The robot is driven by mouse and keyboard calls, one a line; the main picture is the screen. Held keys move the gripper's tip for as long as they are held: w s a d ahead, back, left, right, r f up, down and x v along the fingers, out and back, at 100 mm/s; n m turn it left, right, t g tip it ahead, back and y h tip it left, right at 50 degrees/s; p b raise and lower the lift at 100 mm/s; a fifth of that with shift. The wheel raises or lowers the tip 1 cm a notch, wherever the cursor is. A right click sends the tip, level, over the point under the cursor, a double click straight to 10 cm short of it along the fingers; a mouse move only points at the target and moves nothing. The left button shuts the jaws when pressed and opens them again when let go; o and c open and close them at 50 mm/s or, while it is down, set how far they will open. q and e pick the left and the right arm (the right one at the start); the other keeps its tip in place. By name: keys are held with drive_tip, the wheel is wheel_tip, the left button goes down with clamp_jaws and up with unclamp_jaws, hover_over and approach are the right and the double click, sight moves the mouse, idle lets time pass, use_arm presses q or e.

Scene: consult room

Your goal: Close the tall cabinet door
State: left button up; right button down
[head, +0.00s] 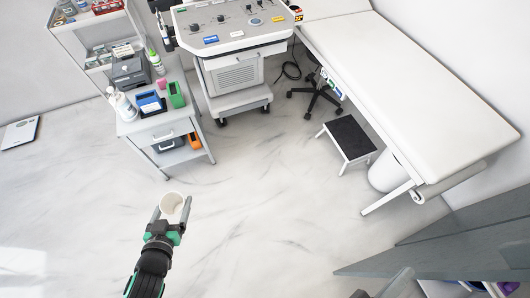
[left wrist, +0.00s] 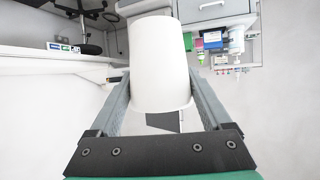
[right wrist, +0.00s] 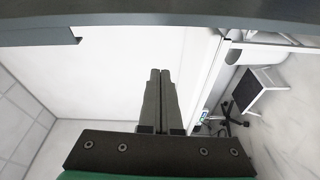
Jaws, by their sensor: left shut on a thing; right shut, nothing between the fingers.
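The tall cabinet shows at the lower right of the head view as grey-blue panels, with a long door-like panel (head: 450,250) reaching left to a pointed corner. How far the door stands open is hard to tell. A grey panel edge (right wrist: 160,18) crosses the top of the right wrist view, above my gripper. My right gripper (head: 407,271) is at the bottom edge of the head view, close to the panel's left end. Its fingers (right wrist: 160,75) are together and empty; contact with the panel is not visible. My left gripper (head: 173,212) is shut on a white cup (left wrist: 160,65), above open floor.
Shelf contents (head: 485,288) show below the panel. A white exam bed (head: 390,80) and black-topped step stool (head: 349,138) stand beyond it. A supply cart (head: 165,125) and machine cart (head: 235,72) stand at the back. The middle floor is clear.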

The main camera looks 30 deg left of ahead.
sight(434, 270)
drive_tip(key=shift+n, duration=0.4)
drive_tip(key=w+d, duration=0.2)
drive_tip(key=w+d+f, duration=0.1)
drive_tip(key=d, duration=0.1)
drive_tip(key=w+d, duration=0.2)
drive_tip(key=d, duration=0.1)
drive_tip(key=shift+w+f, duration=0.35)
